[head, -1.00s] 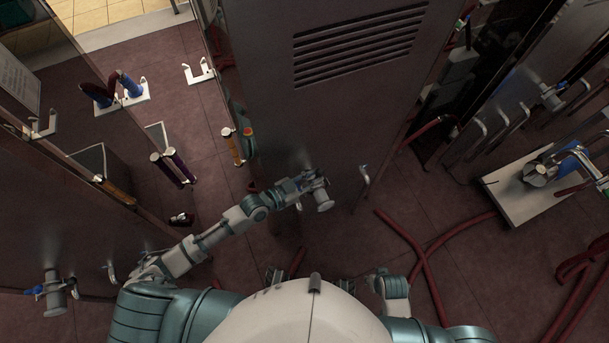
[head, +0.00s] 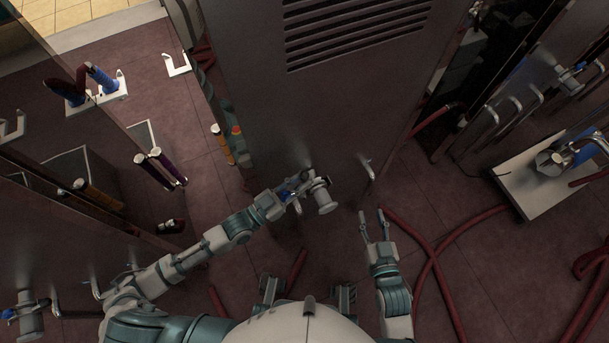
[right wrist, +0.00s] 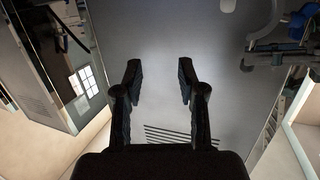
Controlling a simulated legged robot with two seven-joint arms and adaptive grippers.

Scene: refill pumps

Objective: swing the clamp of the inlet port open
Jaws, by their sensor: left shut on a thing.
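The inlet port (head: 325,199) is a short metal stub on the front of the dark cabinet. Its clamp (head: 309,180) sits around the stub, with a blue part (head: 290,186) on its left side. My left gripper (head: 294,196) is at that blue side and shut on the clamp; its fingers partly hide the grip. Whether the clamp is open is too small to tell. My right gripper (head: 375,222) is open and empty, to the right of and below the port. Its spread fingers also show in the right wrist view (right wrist: 160,82), facing the bare cabinet panel.
A metal hook (head: 367,166) sticks out of the cabinet (head: 270,110) right of the port. Red hoses (head: 432,262) lie on the floor at the right, near a white pump base (head: 540,190). Another dark cabinet (head: 50,240) stands at the left.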

